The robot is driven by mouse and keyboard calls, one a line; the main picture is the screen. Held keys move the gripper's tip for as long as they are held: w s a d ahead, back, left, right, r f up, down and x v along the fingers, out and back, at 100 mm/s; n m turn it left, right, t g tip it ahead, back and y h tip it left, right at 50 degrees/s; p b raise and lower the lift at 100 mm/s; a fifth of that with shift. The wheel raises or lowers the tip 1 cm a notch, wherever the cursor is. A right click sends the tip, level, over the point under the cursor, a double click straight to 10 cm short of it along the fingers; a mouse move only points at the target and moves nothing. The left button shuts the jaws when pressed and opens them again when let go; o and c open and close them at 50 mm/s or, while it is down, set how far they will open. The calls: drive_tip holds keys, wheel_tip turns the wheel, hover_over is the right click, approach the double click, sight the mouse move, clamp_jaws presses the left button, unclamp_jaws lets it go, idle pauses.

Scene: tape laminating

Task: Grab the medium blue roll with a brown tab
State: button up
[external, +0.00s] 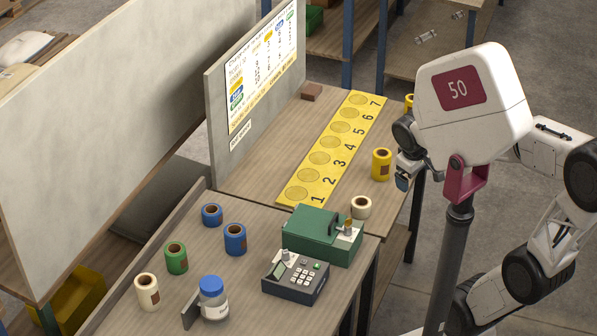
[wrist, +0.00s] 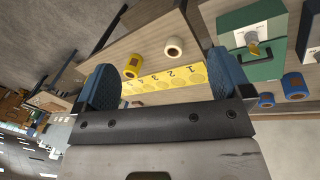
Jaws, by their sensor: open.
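Two blue rolls stand on the near table in the external view. The larger blue roll (external: 235,240) has a brown tab on its side; the smaller blue roll (external: 212,215) stands behind it, with a brown patch. In the wrist view the larger blue roll (wrist: 295,87) and smaller blue roll (wrist: 266,100) lie to the right, outside my jaws. My gripper (external: 403,170) is partly hidden by the white head in the external view, over the right end of the tables, far from the blue rolls. In the wrist view my gripper (wrist: 163,80) is open and empty.
A green machine (external: 310,238) and a keypad box (external: 295,280) stand between my arm and the blue rolls. A green roll (external: 176,258), white rolls (external: 147,291), a blue-capped jar (external: 213,298) and a yellow roll (external: 381,164) stand around. The yellow numbered strip (external: 333,148) is empty.

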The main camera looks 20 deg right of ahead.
drive_tip(key=w+a+f+n+t+h, duration=0.1)
drive_tip(key=w+a+f+n+h, duration=0.2)
drive_tip(key=w+a+n, duration=0.55)
drive_tip(key=n+t+h, duration=0.1)
drive_tip(key=n+t, duration=0.6)
drive_tip(key=n, duration=0.7)
hover_over(235, 237)
drive_tip(key=w+d, duration=0.2)
drive_tip(key=d, duration=0.9)
wheel_tip(235, 237, down, 9)
drive_tip(key=a+f+n, duration=0.1)
drive_tip(key=a, duration=0.2)
drive_tip(key=s+a+f+n+t+y, duration=0.1)
drive_tip(key=a+f+n, duration=0.1)
drive_tip(key=a, duration=0.1)
drive_tip(key=a+f+n+t, duration=0.1)
drive_tip(key=a, duration=0.2)
drive_tip(key=shift+s+a+f, duration=0.15)
drive_tip(key=shift+a+f, duration=0.1)
drive_tip(key=shift+s+a+f+n+t+y, duration=0.45)
drive_tip(key=shift+s+a+f+n, duration=0.3)
drive_tip(key=shift+f, duration=0.25)
drive_tip(key=shift+s+a+f+n, duration=0.25)
drive_tip(key=shift+f+n, duration=0.05)
drive_tip(key=shift+f, duration=0.1)
drive_tip(key=shift+x, duration=2.5)
